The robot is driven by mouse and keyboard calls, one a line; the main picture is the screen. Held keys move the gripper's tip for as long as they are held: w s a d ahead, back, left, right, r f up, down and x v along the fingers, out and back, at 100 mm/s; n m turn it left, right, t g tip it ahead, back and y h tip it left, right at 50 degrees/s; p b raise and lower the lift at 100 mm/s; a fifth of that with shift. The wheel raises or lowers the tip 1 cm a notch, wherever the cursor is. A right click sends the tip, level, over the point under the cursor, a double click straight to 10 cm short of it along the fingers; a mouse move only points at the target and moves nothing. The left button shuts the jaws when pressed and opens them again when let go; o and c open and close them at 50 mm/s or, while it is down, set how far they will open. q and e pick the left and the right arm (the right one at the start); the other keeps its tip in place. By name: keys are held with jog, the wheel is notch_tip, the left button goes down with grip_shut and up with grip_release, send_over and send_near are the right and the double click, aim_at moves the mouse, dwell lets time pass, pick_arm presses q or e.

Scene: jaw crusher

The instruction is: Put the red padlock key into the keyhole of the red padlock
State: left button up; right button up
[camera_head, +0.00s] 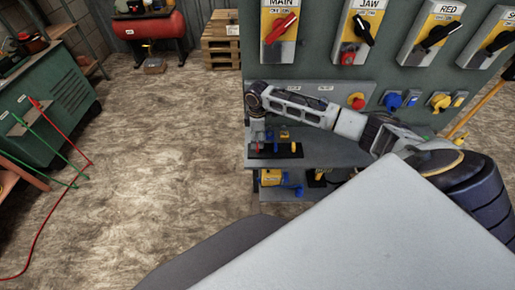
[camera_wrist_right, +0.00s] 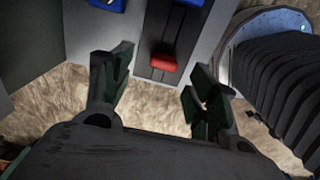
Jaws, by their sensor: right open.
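My right arm reaches in from the right in the head view. Its gripper (camera_head: 257,131) points down in front of the panel's lower shelf, small and partly hard to make out. In the right wrist view the right gripper (camera_wrist_right: 156,76) is open, with nothing held between its fingers. My left gripper is not in view.
Blue items (camera_wrist_right: 188,2) show at the top of the wrist view. A yellow-and-blue object (camera_head: 275,178) sits lower.

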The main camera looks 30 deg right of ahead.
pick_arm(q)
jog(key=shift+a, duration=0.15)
pick_arm(e)
jog(key=shift+s+f, duration=0.15)
jog(key=shift+f, duration=0.8)
notch_tip(320, 180, down, 2)
jog(key=shift+s+a, duration=0.1)
jog(key=shift+f, duration=0.55)
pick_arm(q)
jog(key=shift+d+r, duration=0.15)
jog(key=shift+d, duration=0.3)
pick_arm(e)
jog(key=shift+f, duration=0.1)
jog(key=c, duration=0.7)
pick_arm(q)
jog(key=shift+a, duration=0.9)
pick_arm(e)
jog(key=shift+c, duration=1)
